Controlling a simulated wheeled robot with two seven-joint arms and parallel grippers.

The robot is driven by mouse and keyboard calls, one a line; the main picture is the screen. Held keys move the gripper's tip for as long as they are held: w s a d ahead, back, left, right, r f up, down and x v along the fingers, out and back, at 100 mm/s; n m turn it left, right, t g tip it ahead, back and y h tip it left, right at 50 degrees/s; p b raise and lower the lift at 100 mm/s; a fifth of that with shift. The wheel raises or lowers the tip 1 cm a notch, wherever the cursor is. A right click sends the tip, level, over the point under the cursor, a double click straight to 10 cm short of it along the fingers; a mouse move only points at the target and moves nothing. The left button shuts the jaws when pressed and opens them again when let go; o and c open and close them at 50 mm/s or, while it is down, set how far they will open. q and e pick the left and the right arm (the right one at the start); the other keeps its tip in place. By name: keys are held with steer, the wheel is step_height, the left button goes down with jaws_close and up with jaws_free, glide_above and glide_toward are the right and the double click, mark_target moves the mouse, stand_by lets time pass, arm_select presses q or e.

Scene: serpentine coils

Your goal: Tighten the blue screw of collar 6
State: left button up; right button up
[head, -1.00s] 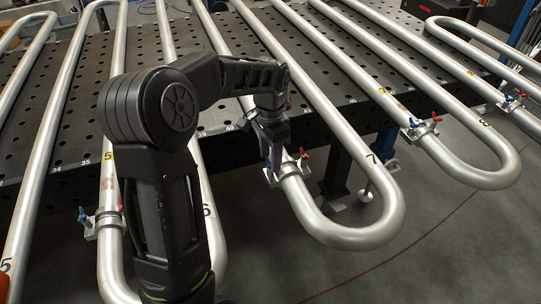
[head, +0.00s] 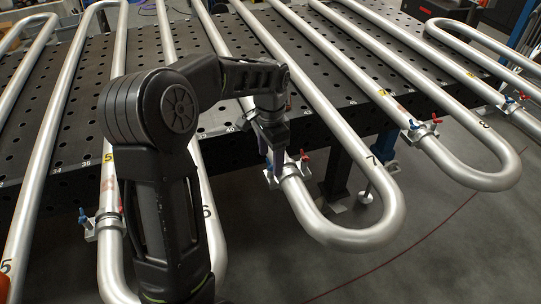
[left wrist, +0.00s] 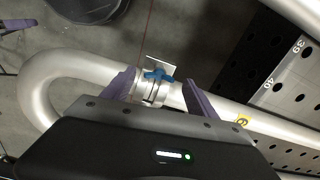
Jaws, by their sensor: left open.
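Collar 6 (head: 287,172) is a silver clamp around the pipe below my left gripper (head: 276,158). A yellow tag 6 (left wrist: 242,120) shows on the pipe in the left wrist view. The blue screw (left wrist: 158,75) stands on the collar (left wrist: 152,93) there; in the head view my gripper hides it. My left gripper (left wrist: 161,92) is open, with one purple finger on each side of the collar and blue screw in the picture. I cannot tell whether the fingers touch them. The collar's red screw (head: 304,156) shows in the head view. My right gripper is not in view.
Silver serpentine pipes (head: 365,238) run over a black perforated table (head: 75,140) and loop past its front edge. Other collars with blue and red screws sit at the left (head: 103,225) and right (head: 424,130). The floor beyond the loops is clear.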

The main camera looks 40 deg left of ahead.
mark_target(270, 162)
arm_select(q)
steer(key=shift+r, duration=0.15)
step_height(270, 162, up, 8)
steer(key=shift+f+b, duration=0.2)
steer(key=shift+b, duration=0.3)
steer(key=shift+f, duration=0.1)
